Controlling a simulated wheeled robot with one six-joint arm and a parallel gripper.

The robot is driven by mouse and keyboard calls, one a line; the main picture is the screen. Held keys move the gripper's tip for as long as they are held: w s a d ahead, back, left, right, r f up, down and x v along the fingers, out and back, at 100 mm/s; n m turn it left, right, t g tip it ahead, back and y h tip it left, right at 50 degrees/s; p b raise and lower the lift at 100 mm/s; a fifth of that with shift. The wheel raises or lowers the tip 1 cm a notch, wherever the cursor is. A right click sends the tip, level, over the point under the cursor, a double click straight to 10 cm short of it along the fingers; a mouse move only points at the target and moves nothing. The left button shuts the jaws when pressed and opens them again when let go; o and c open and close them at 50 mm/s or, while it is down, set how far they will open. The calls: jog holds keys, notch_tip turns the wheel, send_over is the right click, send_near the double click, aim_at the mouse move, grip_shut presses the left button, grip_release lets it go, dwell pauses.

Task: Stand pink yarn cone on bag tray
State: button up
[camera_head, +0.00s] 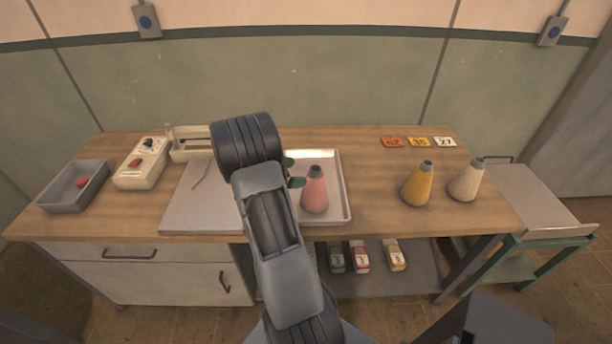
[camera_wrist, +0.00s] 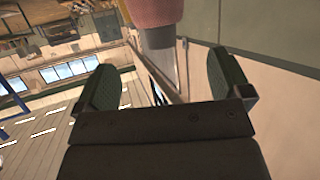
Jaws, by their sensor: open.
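The pink yarn cone (camera_head: 314,193) stands upright, dark grey tip up, on the pale rimmed tray (camera_head: 335,167) at the middle of the bench. My gripper (camera_head: 292,172) is just left of the cone, with green finger pads that show partly behind my arm. In the wrist view my gripper (camera_wrist: 165,78) is open, its two pads wide apart with nothing gripped between them. There the pink cone (camera_wrist: 152,12) enters from the top edge, its grey tip ahead of the gap between the pads. My arm hides the tray's left part.
A yellow cone (camera_head: 417,186) and a cream cone (camera_head: 466,181) stand on the bench to the right. A grey board (camera_head: 190,205) lies to the left, with a grey bin (camera_head: 73,187) farther left. Bench space between tray and yellow cone is clear.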

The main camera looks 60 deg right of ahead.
jog(key=w+a+r+n+t+h, duration=0.2)
jog(key=w+a+r+n+t, duration=0.35)
jog(key=w+r+t, duration=0.55)
jog(key=w+a+r+n+t+y, duration=0.2)
jog(key=w+a+n+t+y, duration=0.15)
jog(key=a, duration=0.25)
jog(key=w+a+r+n+t+y, duration=0.2)
jog(key=w+a+r+t, duration=0.15)
jog(key=a, duration=0.25)
jog(key=s+a+n+y, duration=0.4)
jog(key=a+n, duration=0.1)
jog(key=a, duration=0.4)
jog(key=s+a+n+y, duration=0.4)
jog(key=a+y, duration=0.1)
jog(key=a, duration=0.3)
jog(key=s+a+f+n+g, duration=0.1)
jog(key=s+f+n+g, duration=0.1)
jog(key=s, duration=0.5)
jog(key=s+a+f+n+g, duration=0.1)
jog(key=s+g, duration=0.3)
jog(key=s, duration=0.4)
jog(key=shift+a+f+n+h, duration=0.35)
jog(key=shift+f+n+h, duration=0.15)
jog(key=shift+n, duration=0.1)
